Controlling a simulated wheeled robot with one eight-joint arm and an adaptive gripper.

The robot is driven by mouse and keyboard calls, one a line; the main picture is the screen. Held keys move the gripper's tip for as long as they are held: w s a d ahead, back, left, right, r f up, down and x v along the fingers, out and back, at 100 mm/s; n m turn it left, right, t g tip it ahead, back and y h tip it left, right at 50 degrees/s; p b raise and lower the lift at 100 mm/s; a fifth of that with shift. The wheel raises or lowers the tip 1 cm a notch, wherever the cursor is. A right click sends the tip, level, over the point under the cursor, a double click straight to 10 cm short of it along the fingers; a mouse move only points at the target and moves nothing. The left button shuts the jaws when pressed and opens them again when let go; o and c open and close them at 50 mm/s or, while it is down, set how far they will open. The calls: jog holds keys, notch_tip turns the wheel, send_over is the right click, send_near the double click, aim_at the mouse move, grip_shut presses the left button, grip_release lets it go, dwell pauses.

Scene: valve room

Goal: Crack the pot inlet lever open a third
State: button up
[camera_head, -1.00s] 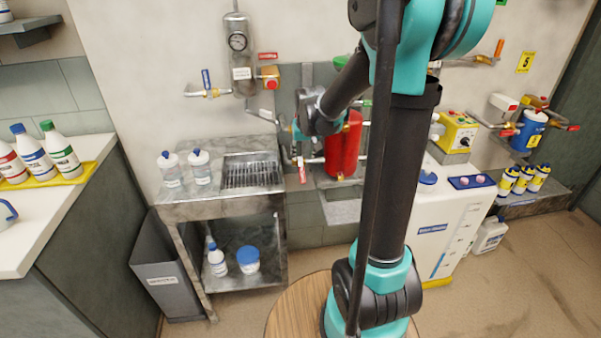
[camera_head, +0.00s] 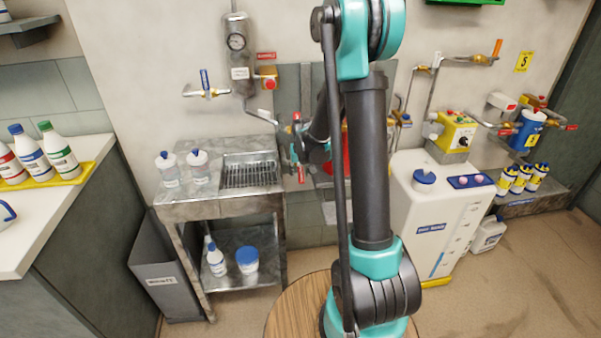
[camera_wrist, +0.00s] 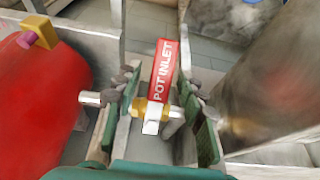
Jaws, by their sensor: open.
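The pot inlet lever is a red handle lettered "POT INLET" (camera_wrist: 162,70), on a brass valve body (camera_wrist: 150,108) with a white square end, in the wrist view. My gripper (camera_wrist: 160,88) is open, with one finger on each side of the lever and valve. I cannot tell whether either finger touches them. In the head view my gripper (camera_head: 298,150) is at the pipework right of the sink, partly hidden by my arm. A small red strip (camera_head: 301,174) hangs just below it. The red pot (camera_wrist: 38,105) fills the left of the wrist view.
A grey cylinder (camera_wrist: 270,75) stands close on the right in the wrist view. The steel sink table (camera_head: 180,209) is left of my gripper in the head view. A white tank (camera_head: 411,210) stands to the right.

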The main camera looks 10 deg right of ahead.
jog(key=shift+f, duration=0.1)
jog(key=shift+c, duration=0.5)
grip_shut()
jog(key=shift+w+d+r+n+t+h, duration=0.1)
jog(key=shift+d+n+h, duration=0.3)
jog(key=shift+n, duration=0.55)
jog(key=shift+w+d+r+n+t+h, duration=0.1)
jog(key=shift+d+n+h, duration=0.35)
jog(key=shift+n, duration=0.45)
jog(key=shift+w+d+r+n+t+h, duration=0.1)
jog(key=shift+d+n+h, duration=0.3)
jog(key=shift+n, duration=0.55)
jog(key=shift+o, duration=0.5)
grip_release()
